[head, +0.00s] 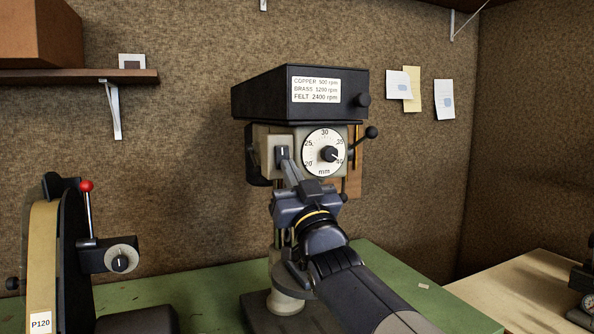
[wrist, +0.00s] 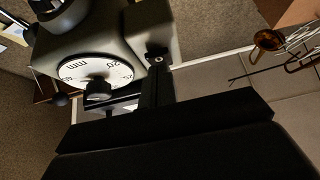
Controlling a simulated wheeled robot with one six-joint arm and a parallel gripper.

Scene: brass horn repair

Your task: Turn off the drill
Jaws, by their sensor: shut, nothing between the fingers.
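The drill (head: 266,140) is a drill press with a black top box and a pale front, standing on the green bench. A pale switch plate (head: 271,152) with a small dark switch (head: 281,153) sits left of its round white mm dial (head: 315,140). My gripper (head: 286,164) is shut and empty, its fingertips at the lower part of the switch. In the wrist view the dark fingers (wrist: 157,85) point at the plate (wrist: 150,38), beside the dial (wrist: 70,68). I cannot tell whether they touch the switch or which way it is set.
A belt sander (head: 42,235) with a red-knobbed lever (head: 87,200) stands at the left. A black-knobbed lever (head: 371,132) sticks out right of the dial. The green bench (head: 205,280) has clear room left of the drill. Brass instruments (wrist: 268,41) show in the wrist view.

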